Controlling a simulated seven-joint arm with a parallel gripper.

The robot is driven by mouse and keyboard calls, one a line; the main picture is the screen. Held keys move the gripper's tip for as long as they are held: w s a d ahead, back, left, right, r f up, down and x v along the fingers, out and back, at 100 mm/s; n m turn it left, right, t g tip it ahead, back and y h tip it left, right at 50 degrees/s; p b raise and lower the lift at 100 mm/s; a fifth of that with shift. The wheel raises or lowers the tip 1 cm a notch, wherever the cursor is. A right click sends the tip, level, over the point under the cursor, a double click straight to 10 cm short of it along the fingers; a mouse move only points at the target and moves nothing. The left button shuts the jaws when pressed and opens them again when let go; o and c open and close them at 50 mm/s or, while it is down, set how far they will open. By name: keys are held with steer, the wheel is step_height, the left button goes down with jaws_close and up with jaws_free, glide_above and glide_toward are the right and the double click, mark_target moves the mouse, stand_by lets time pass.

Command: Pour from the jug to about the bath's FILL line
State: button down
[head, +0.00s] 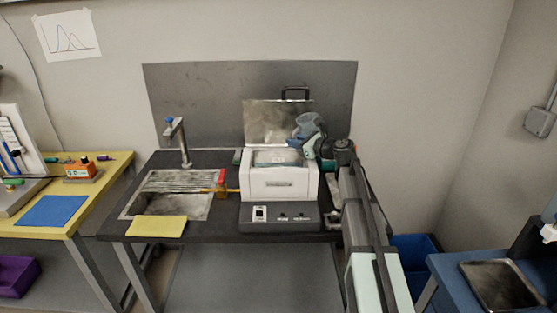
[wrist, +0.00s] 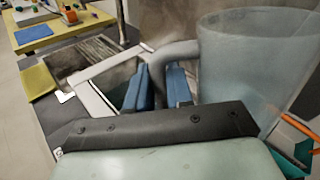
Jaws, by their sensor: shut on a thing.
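The bath (head: 280,187) is a white box on a dark base on the bench, with its metal lid (head: 275,122) raised. A pale bluish patch shows in its opening. I cannot make out the FILL line or the level. The translucent bluish jug (head: 309,122) is above the bath's right rear part and looks tilted; the exact angle is unclear. My gripper (head: 303,141) comes in from the right. In the wrist view its blue fingers (wrist: 157,88) are shut on the handle of the jug (wrist: 245,75). The bath's white rim (wrist: 93,98) shows below. No stream is visible.
A sink (head: 170,200) with a tap (head: 178,140) is left of the bath. A red-capped bottle (head: 221,182) stands between them. A yellow cloth (head: 156,226) lies at the front edge. A grey panel (head: 200,95) stands behind the bench.

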steer(key=shift+a+f+n+h, duration=0.25)
steer(key=shift+f+n+h, duration=0.05)
steer(key=shift+s+a+n+h, duration=0.1)
steer(key=shift+a+n+h, duration=0.15)
steer(key=shift+n+h, duration=0.2)
steer(key=shift+a+f+n+g+h, duration=0.2)
steer(key=shift+f+n+g+h, duration=0.3)
steer(key=shift+f+n+h, duration=0.6)
steer(key=shift+f, duration=0.3)
steer(key=shift+d+r+n+h+p, duration=0.2)
steer(key=shift+d+n+h+p, duration=0.1)
steer(key=shift+d+n+h, duration=0.2)
stand_by(1.7)
steer(key=shift+d+f+n+h, duration=0.4)
steer(key=shift+f+n+h, duration=0.15)
steer(key=shift+f+h, duration=0.25)
stand_by(2.8)
